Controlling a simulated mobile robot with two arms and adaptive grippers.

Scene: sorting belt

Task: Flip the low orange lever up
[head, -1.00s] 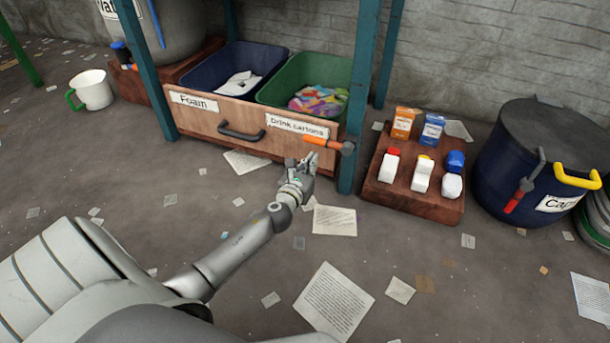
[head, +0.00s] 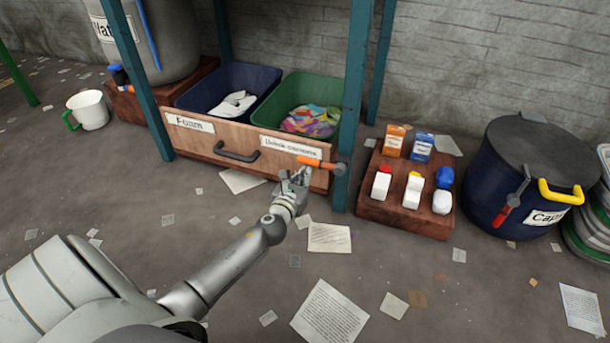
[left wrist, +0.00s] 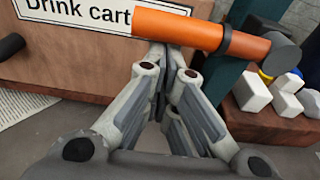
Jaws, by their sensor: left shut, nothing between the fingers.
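The orange lever (head: 312,161) lies nearly level across the right end of the wooden drawer front, below the drink cartons label. Its free end points left and its dark pivot (head: 340,169) is at the right, by the teal post. In the left wrist view the orange lever (left wrist: 190,30) crosses the top of the picture. My left gripper (head: 302,172) is shut and empty, just below the lever. In the left wrist view its fingertips (left wrist: 167,50) come together close under the orange bar; I cannot tell whether they touch it. My right gripper is not in view.
The wooden drawer front (head: 200,143) has a dark handle (head: 236,152) left of the lever. A teal post (head: 351,110) stands right beside the pivot. A wooden board (head: 400,211) with small bottles and cartons is right of it. Floor in front holds only flat papers.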

